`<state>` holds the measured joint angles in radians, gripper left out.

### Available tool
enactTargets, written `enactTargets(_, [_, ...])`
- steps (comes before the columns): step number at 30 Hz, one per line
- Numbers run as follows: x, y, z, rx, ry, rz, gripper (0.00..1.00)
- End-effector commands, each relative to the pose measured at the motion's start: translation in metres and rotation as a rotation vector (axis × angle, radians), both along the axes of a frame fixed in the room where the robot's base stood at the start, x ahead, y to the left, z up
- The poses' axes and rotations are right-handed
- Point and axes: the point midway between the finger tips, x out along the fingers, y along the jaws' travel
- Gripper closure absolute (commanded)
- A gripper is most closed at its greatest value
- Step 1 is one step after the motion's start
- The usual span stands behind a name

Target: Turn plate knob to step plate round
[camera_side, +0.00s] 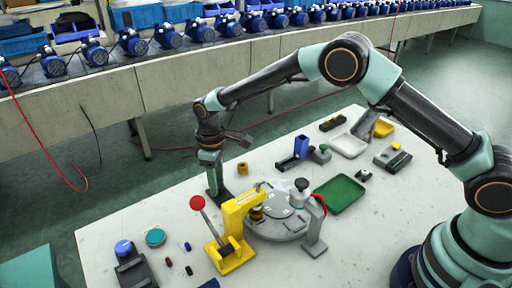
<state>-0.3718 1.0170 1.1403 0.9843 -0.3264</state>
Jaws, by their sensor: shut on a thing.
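The round grey plate (278,206) lies flat on the pale table, with small markings on its top. A black knob (301,184) stands at the plate's right side on a pale round body; I cannot tell for sure that it is the plate knob. My gripper (214,188) points down at the plate's back left, apart from the black knob. It is shut on a small dark thing, mostly hidden by the fingers, just above or at a dark flat piece on the table. I cannot tell what it is.
A yellow press (233,230) with a red-ball lever (197,203) stands at the plate's left. A grey bracket (315,232) stands at its right. A green tray (339,194), a blue-topped fixture (299,152) and a small brass part (243,168) lie behind. The front right table is clear.

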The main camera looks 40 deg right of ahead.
Motion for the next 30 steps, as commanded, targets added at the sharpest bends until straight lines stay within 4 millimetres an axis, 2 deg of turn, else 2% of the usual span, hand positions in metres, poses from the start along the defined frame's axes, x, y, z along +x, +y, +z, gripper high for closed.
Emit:
enactTargets(9, [-0.0001, -0.0008, 0.0016, -0.001, 0.002, 0.079, 1.00])
enactTargets(22, [0.0000, -0.0008, 0.0017, -0.001, 0.002, 0.087, 1.00])
enactTargets(23, [0.0000, -0.0008, 0.0017, -0.001, 0.002, 0.087, 0.48])
enactTargets(24, [0.0001, -0.0007, 0.0016, -0.001, 0.002, 0.087, 0.33])
enactTargets(25, [0.0001, -0.0007, 0.0015, 0.000, 0.001, 0.087, 0.27])
enactTargets(30, [0.0001, -0.0004, 0.0008, -0.001, 0.001, 0.087, 0.27])
